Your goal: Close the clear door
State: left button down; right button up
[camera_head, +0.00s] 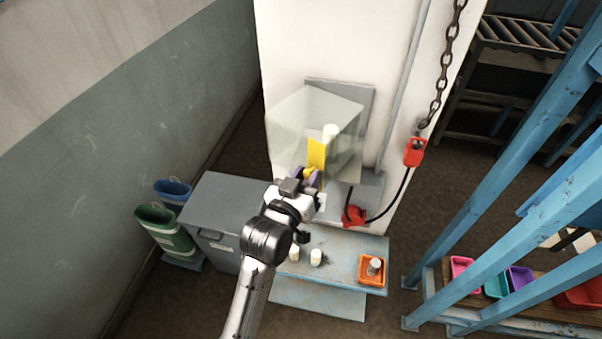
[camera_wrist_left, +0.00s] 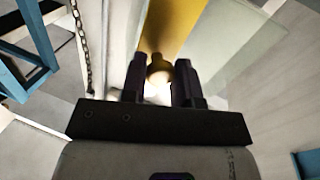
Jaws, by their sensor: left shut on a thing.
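The clear door (camera_head: 290,137) is part of a see-through box on the white column, with a yellow strip (camera_head: 316,152) along its edge. In the left wrist view the clear panel (camera_wrist_left: 225,45) and the yellow strip (camera_wrist_left: 180,22) lie just beyond my fingers. My left gripper (camera_head: 309,178) is shut on the knob (camera_wrist_left: 158,68) at the strip; the knob sits between the two dark fingers. How far the door stands from its frame is hard to tell through the clear walls. My right gripper is out of view.
A pale cylinder (camera_head: 330,133) shows inside the box. Below is a blue bench (camera_head: 335,247) with small white containers and an orange tray (camera_head: 372,283). A grey cabinet (camera_head: 210,205) stands left. A chain (camera_head: 445,60) and red lock (camera_head: 415,152) hang right.

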pick_arm(q)
jog(key=shift+d, duration=0.2)
jog(key=shift+f+y, duration=0.1)
jog(key=shift+y, duration=0.2)
jog(key=c, duration=0.9)
grip_release()
jog(key=shift+b+v, duration=1.65)
jog(key=shift+v, duration=5.25)
jog(key=shift+f, duration=0.1)
